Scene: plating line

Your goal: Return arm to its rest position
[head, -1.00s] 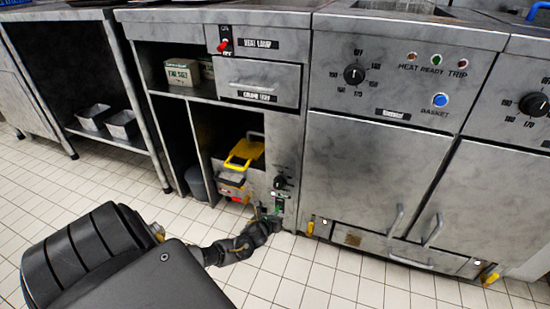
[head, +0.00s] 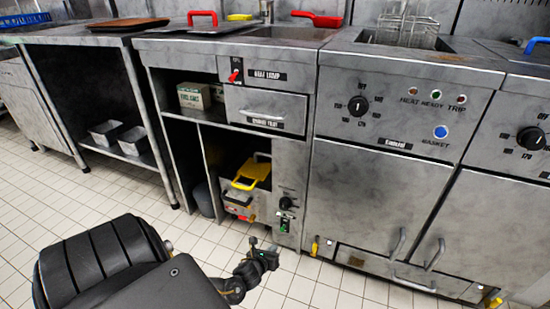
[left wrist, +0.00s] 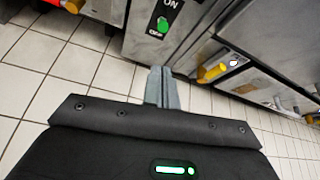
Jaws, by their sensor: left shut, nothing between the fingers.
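My left gripper (head: 268,258) is low over the tiled floor, in front of the steel cabinet with the heat lamp panel. Its arm comes in from the lower left of the head view. In the left wrist view its two grey fingers (left wrist: 163,88) are together with nothing between them. The fingers point toward the foot of the cabinet, below a green ON button (left wrist: 163,25), and look apart from it. My right gripper is not in either view.
The fryer (head: 375,190) stands to the right with closed doors and handles. Two metal pans (head: 106,132) sit on a low shelf at left. White floor tiles (head: 60,210) are clear in front.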

